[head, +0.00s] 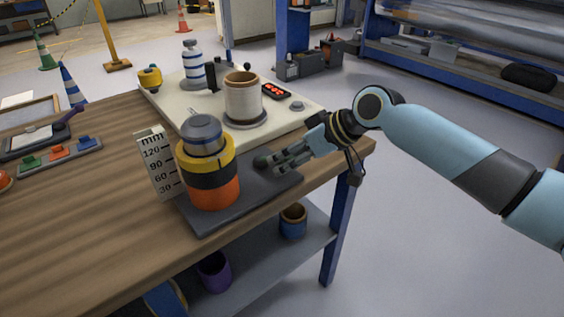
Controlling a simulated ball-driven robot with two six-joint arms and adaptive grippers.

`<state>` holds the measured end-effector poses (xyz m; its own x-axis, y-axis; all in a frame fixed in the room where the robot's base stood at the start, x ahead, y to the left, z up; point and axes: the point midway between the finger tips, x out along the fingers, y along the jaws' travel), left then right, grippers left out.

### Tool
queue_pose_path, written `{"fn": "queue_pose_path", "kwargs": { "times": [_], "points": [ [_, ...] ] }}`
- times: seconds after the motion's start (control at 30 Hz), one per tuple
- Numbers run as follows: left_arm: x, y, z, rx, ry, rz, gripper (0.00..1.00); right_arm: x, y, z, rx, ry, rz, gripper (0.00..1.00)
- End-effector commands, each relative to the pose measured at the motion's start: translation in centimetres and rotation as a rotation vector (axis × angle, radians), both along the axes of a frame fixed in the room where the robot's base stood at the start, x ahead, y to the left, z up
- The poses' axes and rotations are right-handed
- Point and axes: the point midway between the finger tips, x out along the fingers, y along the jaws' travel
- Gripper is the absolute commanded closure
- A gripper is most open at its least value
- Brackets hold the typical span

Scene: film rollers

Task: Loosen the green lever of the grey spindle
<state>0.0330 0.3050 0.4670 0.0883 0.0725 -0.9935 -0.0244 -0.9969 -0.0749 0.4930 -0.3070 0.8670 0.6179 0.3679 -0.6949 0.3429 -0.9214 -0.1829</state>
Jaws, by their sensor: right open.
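The grey spindle (203,128) stands upright on a dark base plate (221,223) near the table's front right corner. Yellow, black and orange rings (210,175) are stacked around it, and its grey top shows above them. A small dark green knob (261,162), which looks like the end of the green lever, is just right of the rings. The rest of the lever is hidden or too small to make out. My right gripper (282,161) comes in from the right, open, with its fingers pointing left at the knob. I cannot tell whether they touch it. My left gripper is not in view.
A millimetre scale (157,165) stands left of the rings. Behind is a cream board (303,114) with a beige roller (242,97), a striped bottle (191,64) and a red display (275,90). A tray with coloured clips (59,153) lies left. The front left table is clear.

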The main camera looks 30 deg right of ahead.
Motion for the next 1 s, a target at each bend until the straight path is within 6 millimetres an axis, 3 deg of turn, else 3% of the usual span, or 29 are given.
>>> {"fn": "queue_pose_path", "kwargs": {
  "times": [0.2,0.5,0.83,1.0],
  "points": [
    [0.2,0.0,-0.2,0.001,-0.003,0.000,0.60,1.3,0.7,-1.4,0.000,0.000,-0.001,0.53],
    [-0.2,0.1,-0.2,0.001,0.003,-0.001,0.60,1.4,0.8,-1.6,-0.002,0.000,0.000,0.54],
    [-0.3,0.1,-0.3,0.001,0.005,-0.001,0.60,1.4,0.8,-1.5,-0.001,0.001,-0.001,0.98],
    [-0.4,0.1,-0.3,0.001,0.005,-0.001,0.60,1.4,0.8,-1.5,-0.001,0.001,-0.001,1.00]
  ]
}}
